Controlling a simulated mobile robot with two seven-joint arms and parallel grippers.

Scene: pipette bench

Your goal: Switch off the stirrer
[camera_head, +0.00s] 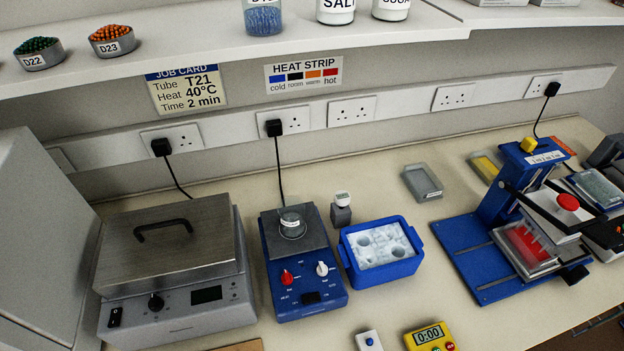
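The stirrer (303,268) is a blue box with a dark grey top plate, standing on the bench left of centre. A small clear vessel with a label (292,224) stands on its plate. Its front panel has a red knob (286,277) on the left and a white knob (322,268) on the right. A small dark switch (311,297) sits low on the front; I cannot tell its position. A black cable runs from the stirrer up to a wall socket. Neither of my grippers shows in this view.
A grey lidded bath (172,255) stands close on the left. A blue ice tray (382,281) and a small white-topped device (341,208) are close on the right. A blue press (520,220) stands far right. A yellow timer (429,337) lies at the front. Bench between tray and press is clear.

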